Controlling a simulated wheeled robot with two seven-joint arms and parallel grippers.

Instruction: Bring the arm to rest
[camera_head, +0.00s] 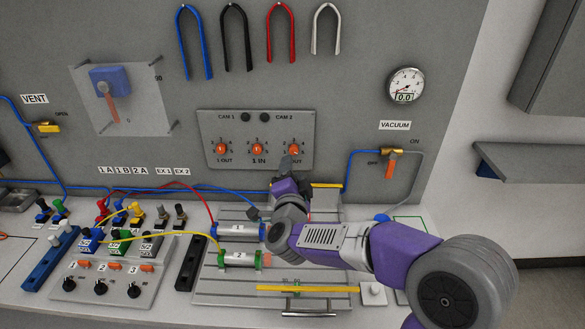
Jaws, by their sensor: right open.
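My right arm reaches in from the lower right, and its purple and grey links cover part of the slotted grey plate (215,285) on the bench. My right gripper (287,166) is at the far end of the arm, just below the panel with the orange knobs (305,128). It is open, and I see nothing held in it. Its fingers are small and partly hidden by my own wrist. My left gripper is not in view.
Two silver cylinders, the nearer one (240,259), lie on the plate left of my wrist. A yellow bar (308,288) lies in front. Cables and plugs crowd the left, with a switch box (112,275). A vacuum gauge (406,85) and valve (392,152) are on the wall.

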